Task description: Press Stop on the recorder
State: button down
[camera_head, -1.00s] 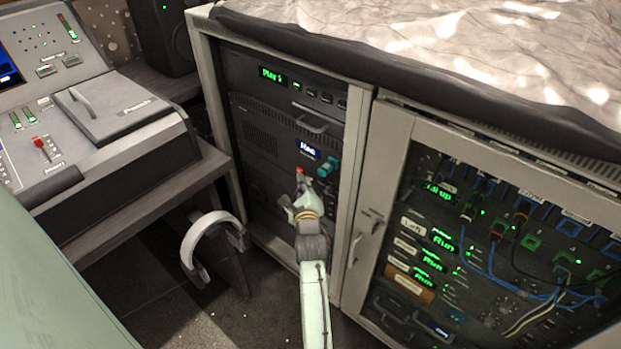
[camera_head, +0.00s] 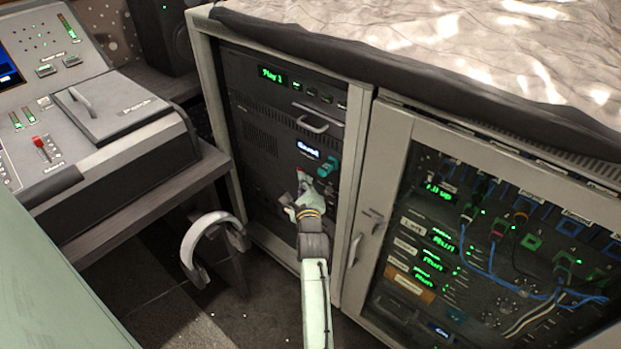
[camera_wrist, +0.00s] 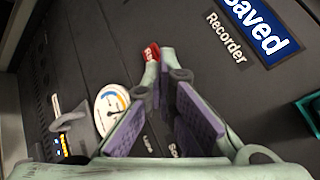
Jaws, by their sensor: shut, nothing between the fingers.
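The recorder panel is in the left rack. Its small blue display (camera_head: 308,150) reads "Saved" in the wrist view (camera_wrist: 262,25), above the label "Recorder" (camera_wrist: 227,38). A small red button (camera_wrist: 151,52) with white lettering I cannot fully read sits on the dark panel. It also shows in the head view (camera_head: 301,171). My gripper (camera_head: 298,192) is shut and empty, with its tips at the red button in the wrist view (camera_wrist: 161,65). The tips partly cover the button. I cannot tell whether they touch it.
A teal part (camera_head: 328,168) projects from the panel right of the button. A round dial (camera_wrist: 110,107) is left of the fingers. A metal handle (camera_head: 312,124) is above. Headphones (camera_head: 208,243) hang left of the rack. The right cabinet door (camera_head: 375,185) is closed.

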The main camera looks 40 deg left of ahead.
jog(key=shift+s+p, duration=0.4)
jog(key=shift+s, duration=0.35)
jog(key=s+b, duration=0.2)
jog(key=s, duration=0.3)
jog(key=shift+a+b, duration=0.2)
jog(key=shift+b, duration=0.15)
dwell(0.7)
